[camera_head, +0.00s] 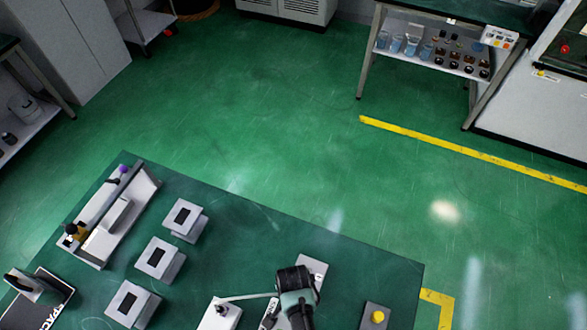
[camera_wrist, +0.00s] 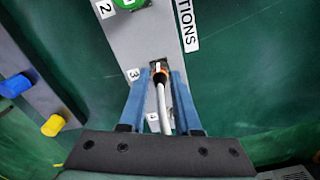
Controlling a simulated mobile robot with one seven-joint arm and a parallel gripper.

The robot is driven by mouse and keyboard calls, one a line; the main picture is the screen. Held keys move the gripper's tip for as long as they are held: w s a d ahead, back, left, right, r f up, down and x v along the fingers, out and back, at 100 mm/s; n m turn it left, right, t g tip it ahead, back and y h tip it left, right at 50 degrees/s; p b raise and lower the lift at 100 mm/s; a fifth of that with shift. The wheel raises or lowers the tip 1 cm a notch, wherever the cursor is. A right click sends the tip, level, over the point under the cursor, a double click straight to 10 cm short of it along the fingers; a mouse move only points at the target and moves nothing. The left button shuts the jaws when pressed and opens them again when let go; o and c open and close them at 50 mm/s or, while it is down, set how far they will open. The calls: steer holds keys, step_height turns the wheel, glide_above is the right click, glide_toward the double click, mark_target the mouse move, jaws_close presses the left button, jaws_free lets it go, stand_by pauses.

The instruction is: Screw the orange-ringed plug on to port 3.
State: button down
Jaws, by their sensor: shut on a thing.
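In the wrist view, my gripper (camera_wrist: 162,73) has its two blue fingers closed on either side of the orange-ringed plug (camera_wrist: 159,77). The plug has a dark body with an orange band, and a white cable runs back from it between the fingers. Its front end is at the spot beside the label "3" (camera_wrist: 133,75) on the grey panel (camera_wrist: 143,42). Port 3 itself is mostly hidden by the plug, so I cannot tell whether the plug is seated. In the head view, my dark wrist covers the plug and gripper tips.
A green-topped port (camera_wrist: 130,3) by label "2" lies farther up the panel. A grey-blue box with blue and yellow knobs (camera_wrist: 52,125) is at left. In the head view, the green table (camera_head: 250,250) also holds a white cable box (camera_head: 222,314) and a yellow-button box (camera_head: 376,317).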

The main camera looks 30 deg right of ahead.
steer(key=c, duration=0.6)
jaws_free()
steer(key=shift+r, duration=0.1)
step_height(320, 180, up, 13)
stand_by(0.3)
stand_by(0.4)
